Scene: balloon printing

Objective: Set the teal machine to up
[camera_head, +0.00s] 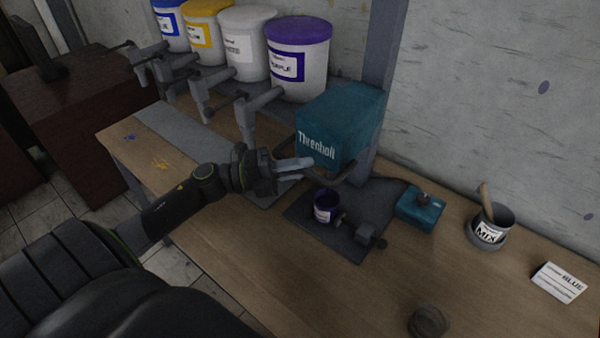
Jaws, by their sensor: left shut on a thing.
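The teal machine (345,122), lettered "Threnholt", stands on a grey post at the back of the bench. A dark bar handle (352,174) runs around its lower front. My left gripper (300,169) reaches in from the left, with its pale fingers shut on the handle's left part, just below the lettering; the exact contact is small and dim. A small purple-labelled cup (323,208) with dark purple contents stands below the machine on a dark base plate (312,232). My right gripper is not in view.
A teal control box (420,208) with a knob sits right of the plate. Beyond it are a MIX pot (490,228) and a BLUE card (560,283). Labelled paint tubs (299,65) with taps line the back left. A dark round object (428,321) lies in front.

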